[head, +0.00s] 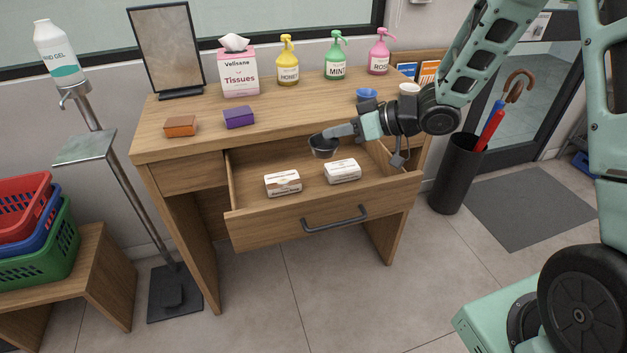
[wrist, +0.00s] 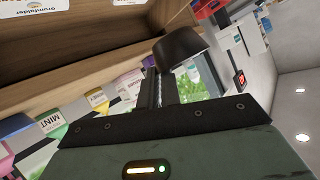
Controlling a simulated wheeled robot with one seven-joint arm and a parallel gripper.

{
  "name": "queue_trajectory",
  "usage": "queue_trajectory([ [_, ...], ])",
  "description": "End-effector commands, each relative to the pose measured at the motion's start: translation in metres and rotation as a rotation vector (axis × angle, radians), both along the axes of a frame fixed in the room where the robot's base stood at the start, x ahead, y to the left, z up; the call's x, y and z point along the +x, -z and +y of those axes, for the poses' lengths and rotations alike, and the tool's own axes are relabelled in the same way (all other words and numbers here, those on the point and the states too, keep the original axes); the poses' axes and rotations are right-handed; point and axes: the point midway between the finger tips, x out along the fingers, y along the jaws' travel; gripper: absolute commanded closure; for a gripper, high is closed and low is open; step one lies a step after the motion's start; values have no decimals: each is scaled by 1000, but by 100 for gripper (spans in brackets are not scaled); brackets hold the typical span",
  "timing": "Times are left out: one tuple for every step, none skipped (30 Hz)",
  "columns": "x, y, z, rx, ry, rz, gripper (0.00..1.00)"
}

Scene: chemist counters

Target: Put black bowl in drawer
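The black bowl (head: 323,150) is held upright, or nearly so, above the open drawer (head: 245,195) of the wooden desk. My gripper (head: 332,134) reaches in from the right, and its fingers are shut on the bowl's side. In the wrist view, which is turned over, the bowl (wrist: 178,54) sits at the tips of my gripper's fingers. The drawer is pulled out and holds two white boxes, one at the front left (head: 283,183) and one at the right (head: 343,171). I see a gap between bowl and drawer floor, but its size is unclear.
On the desktop stand a blue cup (head: 366,95), a white cup (head: 409,89), an orange box (head: 180,126), a purple box (head: 239,118), tissues (head: 239,75) and several pump bottles. The drawer's back left is clear. A black umbrella stand (head: 455,175) is right of the desk.

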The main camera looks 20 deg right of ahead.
Motion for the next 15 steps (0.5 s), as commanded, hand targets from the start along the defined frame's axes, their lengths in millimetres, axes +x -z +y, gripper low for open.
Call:
queue_trajectory([
  [-1,8,0,1,-7,4,100],
  [-2,13,0,1,-9,5,100],
  [-2,21,1,1,-10,8,100],
  [-2,27,1,1,-11,7,100],
  [-2,32,1,1,-11,8,100],
  [-2,39,1,2,-11,6,100],
  [-2,43,1,2,-10,7,100],
  [-2,47,1,2,-11,5,100],
  [-2,51,1,1,-11,4,100],
  [-2,53,1,1,-11,4,100],
  [-2,55,1,1,-10,4,100],
  [-2,58,1,0,-10,3,100],
  [-2,62,1,0,-10,3,100],
  [-2,66,1,0,-9,5,100],
  [-2,72,1,0,-9,5,100],
])
